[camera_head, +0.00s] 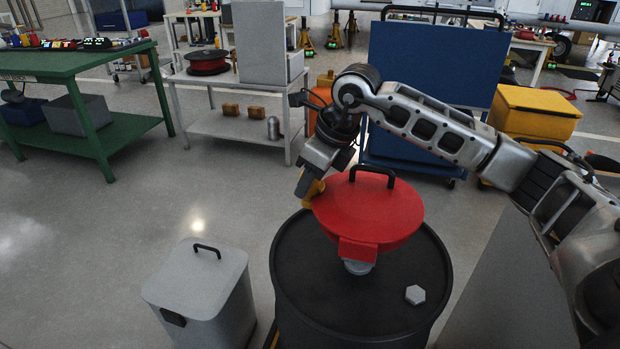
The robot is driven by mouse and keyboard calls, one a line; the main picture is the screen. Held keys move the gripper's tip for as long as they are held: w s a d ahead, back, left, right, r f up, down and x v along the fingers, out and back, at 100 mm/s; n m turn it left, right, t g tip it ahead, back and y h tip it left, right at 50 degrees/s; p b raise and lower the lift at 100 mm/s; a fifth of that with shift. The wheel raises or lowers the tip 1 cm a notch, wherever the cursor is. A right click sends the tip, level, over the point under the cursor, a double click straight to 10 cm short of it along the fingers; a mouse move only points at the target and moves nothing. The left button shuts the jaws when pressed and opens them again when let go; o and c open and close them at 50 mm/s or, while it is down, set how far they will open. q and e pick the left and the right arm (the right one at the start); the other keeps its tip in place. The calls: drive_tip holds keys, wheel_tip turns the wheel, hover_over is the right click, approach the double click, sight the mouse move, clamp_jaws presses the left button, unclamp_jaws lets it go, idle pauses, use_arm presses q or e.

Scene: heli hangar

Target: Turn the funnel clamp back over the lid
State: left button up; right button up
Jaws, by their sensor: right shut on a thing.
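A red funnel with a round red lid (368,212) stands on top of a black drum (335,296). The lid looks closed and has a black handle (372,172) on top. A yellow funnel clamp (315,189) is at the lid's far left rim. My right gripper (304,184) reaches in from the right, points down at that rim, and is shut on the clamp. Its fingertips are small and partly merge with the clamp, so the exact grasp and whether the clamp lies over the lid are hard to tell. My left gripper is out of view.
A white hexagonal cap (415,295) is on the drum top. A grey lidded bin (199,285) stands close left of the drum. A blue panel cart (425,70) and a yellow box (535,110) stand behind.

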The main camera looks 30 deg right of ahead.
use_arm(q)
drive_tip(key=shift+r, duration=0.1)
use_arm(e)
drive_tip(key=o, duration=1)
use_arm(q)
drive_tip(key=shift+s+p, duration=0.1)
drive_tip(key=shift+p, duration=0.4)
use_arm(e)
drive_tip(key=v, duration=1.6)
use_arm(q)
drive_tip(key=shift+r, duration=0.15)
use_arm(e)
drive_tip(key=shift+a, duration=0.1)
